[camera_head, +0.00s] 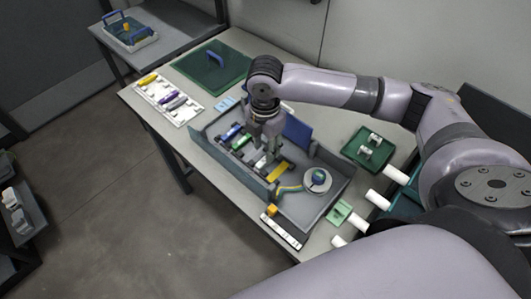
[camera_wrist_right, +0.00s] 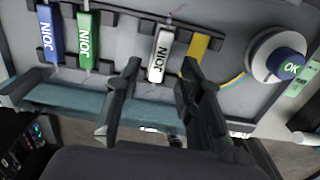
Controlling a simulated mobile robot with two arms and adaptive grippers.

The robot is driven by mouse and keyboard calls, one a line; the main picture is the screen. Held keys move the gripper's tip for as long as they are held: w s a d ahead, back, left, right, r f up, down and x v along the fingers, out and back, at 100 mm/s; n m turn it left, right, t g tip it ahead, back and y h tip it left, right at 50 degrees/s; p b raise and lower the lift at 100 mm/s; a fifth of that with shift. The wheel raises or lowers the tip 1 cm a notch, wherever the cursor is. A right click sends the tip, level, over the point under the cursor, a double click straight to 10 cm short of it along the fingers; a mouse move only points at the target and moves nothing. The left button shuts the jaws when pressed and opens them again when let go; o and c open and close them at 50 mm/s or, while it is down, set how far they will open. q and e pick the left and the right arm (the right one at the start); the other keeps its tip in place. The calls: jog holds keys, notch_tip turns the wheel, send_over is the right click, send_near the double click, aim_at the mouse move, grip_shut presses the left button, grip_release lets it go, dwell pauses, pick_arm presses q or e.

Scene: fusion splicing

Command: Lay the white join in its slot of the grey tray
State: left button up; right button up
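The white join (camera_wrist_right: 160,55), marked JOIN, lies across the dark notched rack of the grey tray (camera_head: 315,210). It also shows in the head view (camera_head: 260,162), just below my gripper. Its lower end seems to be in the rack, but I cannot tell whether it is fully seated. My right gripper (camera_wrist_right: 160,68) points down over the tray, with one finger on each side of the white join and gaps between. The fingers also show in the head view (camera_head: 268,142). My left gripper is not in view.
A blue join (camera_wrist_right: 49,35) and a green join (camera_wrist_right: 86,40) lie left of the white one. A yellow strip (camera_wrist_right: 195,52) is close on its right. A round reel (camera_head: 317,180) sits in the tray. A white rack (camera_head: 168,100) stands left, a green tray (camera_head: 367,149) right.

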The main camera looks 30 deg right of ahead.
notch_tip(320, 180, up, 9)
jog(key=shift+r, duration=0.2)
dwell(0.6)
